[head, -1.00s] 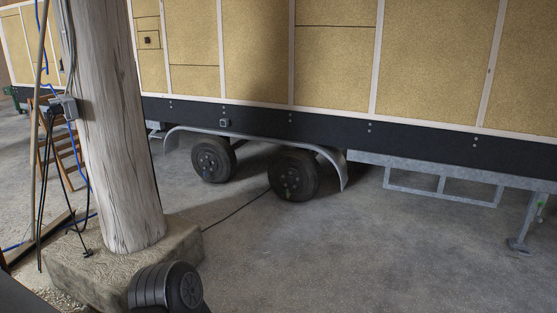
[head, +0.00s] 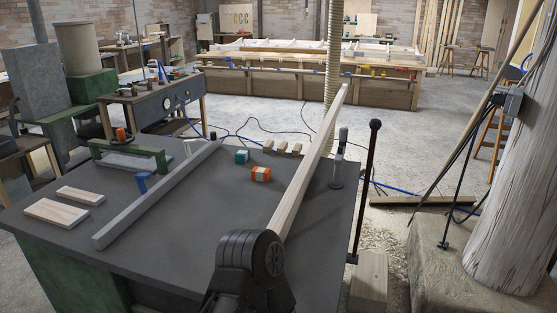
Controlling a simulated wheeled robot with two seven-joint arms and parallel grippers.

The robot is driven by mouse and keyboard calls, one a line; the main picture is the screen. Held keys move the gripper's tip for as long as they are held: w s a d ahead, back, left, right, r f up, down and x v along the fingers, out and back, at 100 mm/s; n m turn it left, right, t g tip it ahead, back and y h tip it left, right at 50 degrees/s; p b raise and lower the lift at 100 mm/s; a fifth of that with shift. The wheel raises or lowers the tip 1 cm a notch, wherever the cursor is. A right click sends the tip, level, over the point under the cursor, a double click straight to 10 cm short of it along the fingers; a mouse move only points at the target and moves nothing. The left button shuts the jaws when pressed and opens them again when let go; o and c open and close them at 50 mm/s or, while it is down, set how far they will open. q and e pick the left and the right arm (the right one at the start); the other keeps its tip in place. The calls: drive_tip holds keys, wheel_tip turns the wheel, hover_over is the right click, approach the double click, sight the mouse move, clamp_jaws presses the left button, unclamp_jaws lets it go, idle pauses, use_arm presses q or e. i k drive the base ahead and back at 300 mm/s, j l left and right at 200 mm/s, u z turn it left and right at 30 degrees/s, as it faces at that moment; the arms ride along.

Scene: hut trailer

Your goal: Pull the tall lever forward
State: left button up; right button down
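A tall black lever (head: 367,190) with a round knob on top stands at the right side of a dark machine table (head: 190,225). It is close to upright, leaning slightly, with its lower end near the table's right edge. A shorter grey upright part (head: 338,165) stands on the table's right side, left of the lever. A dark rounded part of my own arm shows at the bottom middle, in front of the table. Neither of my gripper's fingers shows, and nothing is seen touching the lever.
A long wooden board (head: 308,165) rises across the table, left of the lever. A grey fence bar (head: 158,193), an orange block (head: 261,174) and small wood pieces (head: 56,213) lie on the table. A wooden post (head: 510,180) on a rough base (head: 440,262) stands at right.

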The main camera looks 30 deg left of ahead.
sight(375, 124)
drive_tip(key=i+l+u, duration=0.2)
drive_tip(key=u, duration=0.3)
drive_tip(key=i+l+u, duration=0.2)
drive_tip(key=u, duration=0.25)
drive_tip(key=i+l+u, duration=0.15)
drive_tip(key=l+u, duration=0.35)
drive_tip(key=i+l+u, duration=0.1)
drive_tip(key=l+u, duration=0.15)
drive_tip(key=u, duration=0.2)
drive_tip(key=l+u, duration=0.35)
drive_tip(key=u, duration=0.15)
